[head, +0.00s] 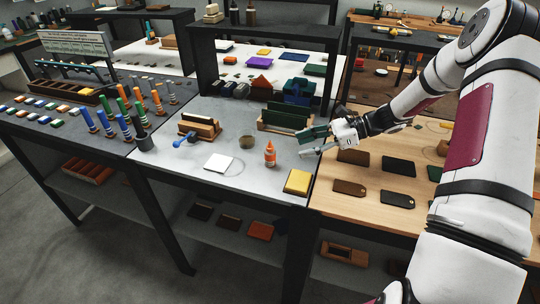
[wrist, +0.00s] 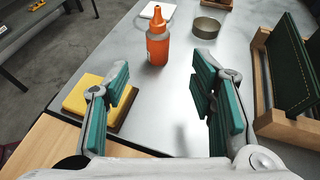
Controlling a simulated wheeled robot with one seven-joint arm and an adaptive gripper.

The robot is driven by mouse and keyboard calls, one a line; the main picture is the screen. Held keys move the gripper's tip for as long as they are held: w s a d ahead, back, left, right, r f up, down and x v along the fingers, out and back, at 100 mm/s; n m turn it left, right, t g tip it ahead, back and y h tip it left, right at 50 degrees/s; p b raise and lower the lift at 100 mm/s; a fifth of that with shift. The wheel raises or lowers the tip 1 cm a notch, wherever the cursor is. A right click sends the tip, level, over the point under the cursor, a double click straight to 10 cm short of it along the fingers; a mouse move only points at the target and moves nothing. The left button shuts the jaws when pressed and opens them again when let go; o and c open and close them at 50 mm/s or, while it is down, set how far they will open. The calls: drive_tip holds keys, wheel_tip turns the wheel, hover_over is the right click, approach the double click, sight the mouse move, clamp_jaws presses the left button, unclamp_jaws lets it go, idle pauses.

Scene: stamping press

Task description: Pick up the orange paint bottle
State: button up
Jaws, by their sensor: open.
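The orange paint bottle (head: 270,155) stands upright on the grey table, with a pointed orange tip and a pale label. It also shows in the wrist view (wrist: 158,46), at the top centre, beyond the fingertips. My gripper (head: 308,143) is open and empty in the head view, a little to the right of the bottle and apart from it. In the wrist view its two teal-padded fingers (wrist: 163,92) are spread wide, with bare tabletop between them.
A yellow block (head: 298,182) lies near the table's front right corner, close to the left finger in the wrist view. A round tin (head: 246,142) and a white square (head: 218,162) are left of the bottle. A wooden rack with dark green boards (head: 286,116) stands behind.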

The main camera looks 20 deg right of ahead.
sight(270, 156)
drive_tip(key=p+x, duration=0.1)
drive_tip(key=x, duration=1)
drive_tip(key=shift+s+a+p, duration=0.1)
drive_tip(key=shift+a+p, duration=0.15)
drive_tip(key=shift+p, duration=0.05)
drive_tip(key=shift+c, duration=0.3)
clamp_jaws()
